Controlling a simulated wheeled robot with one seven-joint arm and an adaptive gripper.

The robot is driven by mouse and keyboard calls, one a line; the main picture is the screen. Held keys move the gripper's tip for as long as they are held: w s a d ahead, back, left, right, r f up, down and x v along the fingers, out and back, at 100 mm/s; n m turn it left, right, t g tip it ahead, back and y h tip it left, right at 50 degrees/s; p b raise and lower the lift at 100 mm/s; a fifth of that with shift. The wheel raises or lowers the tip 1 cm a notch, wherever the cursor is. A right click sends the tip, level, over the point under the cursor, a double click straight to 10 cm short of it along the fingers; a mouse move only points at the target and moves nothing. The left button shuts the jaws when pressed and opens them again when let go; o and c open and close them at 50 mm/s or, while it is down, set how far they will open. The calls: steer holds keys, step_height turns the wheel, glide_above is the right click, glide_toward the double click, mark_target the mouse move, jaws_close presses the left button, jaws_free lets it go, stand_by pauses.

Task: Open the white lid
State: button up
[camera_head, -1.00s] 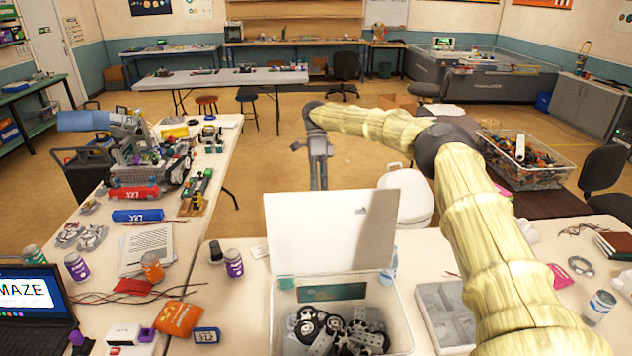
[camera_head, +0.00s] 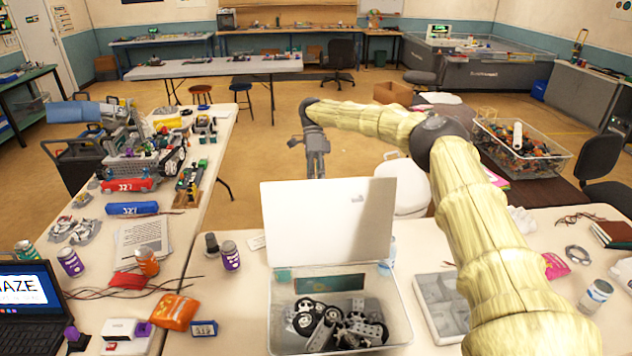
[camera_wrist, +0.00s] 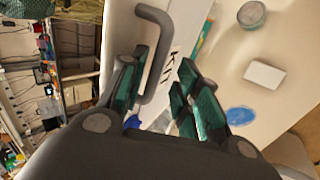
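The white lid (camera_head: 330,222) stands raised, close to upright, at the far edge of a clear bin (camera_head: 399,320). The open bin shows black wheels and grey parts (camera_head: 335,326) inside. My gripper (camera_head: 316,160) is beyond the lid's upper edge, pointing down; its fingertips are hidden behind the lid in the head view. In the wrist view my gripper (camera_wrist: 165,62) has its dark-green-padded fingers apart. A grey bar handle (camera_wrist: 160,45) on a white surface lettered "KIT" shows beside and partly between the fingers; I cannot tell whether they touch it.
A grey compartment tray (camera_head: 438,305) lies right of the bin, under my arm. A laptop (camera_head: 30,300) and an orange packet (camera_head: 175,311) lie at the left. A parts crate (camera_head: 520,155) stands at the back right.

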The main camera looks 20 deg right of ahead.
steer(key=shift+s+r, duration=0.15)
step_height(320, 180, up, 10)
stand_by(0.7)
stand_by(0.5)
